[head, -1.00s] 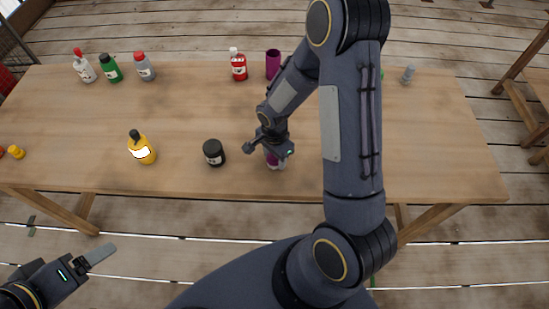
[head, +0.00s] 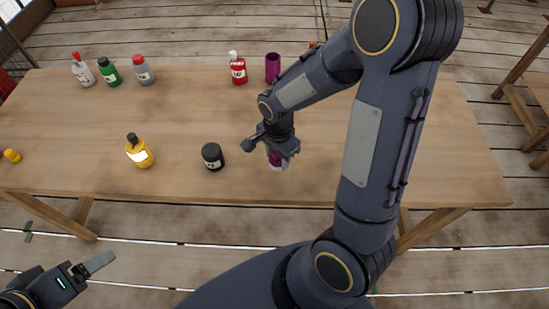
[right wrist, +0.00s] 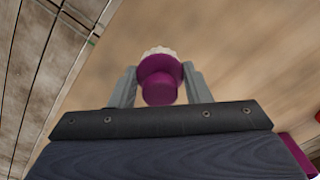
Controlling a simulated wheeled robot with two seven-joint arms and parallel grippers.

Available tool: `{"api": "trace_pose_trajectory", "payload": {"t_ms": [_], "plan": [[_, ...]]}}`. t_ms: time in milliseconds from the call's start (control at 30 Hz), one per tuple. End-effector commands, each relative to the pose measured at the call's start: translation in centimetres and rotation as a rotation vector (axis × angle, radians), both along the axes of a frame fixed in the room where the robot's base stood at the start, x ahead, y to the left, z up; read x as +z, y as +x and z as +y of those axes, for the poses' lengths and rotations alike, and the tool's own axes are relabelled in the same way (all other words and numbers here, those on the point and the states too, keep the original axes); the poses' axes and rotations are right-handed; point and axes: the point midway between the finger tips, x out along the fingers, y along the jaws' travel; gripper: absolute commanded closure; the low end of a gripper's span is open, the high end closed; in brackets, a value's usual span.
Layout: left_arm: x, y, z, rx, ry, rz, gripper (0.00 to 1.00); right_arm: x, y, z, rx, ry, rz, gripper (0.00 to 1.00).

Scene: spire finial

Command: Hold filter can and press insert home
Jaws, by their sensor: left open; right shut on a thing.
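The filter can looks to be the purple open-topped cylinder (head: 273,67) standing upright near the table's far edge. A purple insert with a white ridged lower part (head: 277,161) is in my right gripper (head: 272,146), which is shut on it over the near part of the table. In the right wrist view the purple insert (right wrist: 160,85) sits between both fingers, its white ridged end pointing away. Whether it touches the table is unclear. My left gripper (head: 92,266) is open and empty, off the table's near edge at lower left. My right arm hides part of the table.
A black jar (head: 213,157) stands just left of my right gripper, and a yellow bottle (head: 140,151) farther left. A red bottle (head: 238,68) is beside the purple can. Several bottles stand at the far left. The table's left middle (head: 110,120) is clear.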

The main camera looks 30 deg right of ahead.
Motion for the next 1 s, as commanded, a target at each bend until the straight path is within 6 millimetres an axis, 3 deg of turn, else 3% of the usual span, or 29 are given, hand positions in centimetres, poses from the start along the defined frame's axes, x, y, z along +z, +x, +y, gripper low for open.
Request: {"api": "trace_pose_trajectory", "payload": {"t_ms": [100, 400, 600, 1000], "plan": [[-0.4, 0.0, 0.0, 0.0, 0.0, 0.0, 0.23, 2.7, -2.4, 0.7, 0.004, 0.003, -0.007, 0.81], [-0.9, 0.0, 0.0, 0.0, 0.0, 0.0, 0.23, 5.3, -8.6, 2.1, 0.001, 0.002, -0.003, 0.81], [-0.9, 0.0, 0.0, 0.0, 0.0, 0.0, 0.23, 6.0, -10.3, 2.5, -0.001, 0.001, -0.001, 0.81], [-0.9, 0.0, 0.0, 0.0, 0.0, 0.0, 0.23, 6.2, -10.5, 2.5, 0.002, 0.0, 0.001, 0.81]]}}
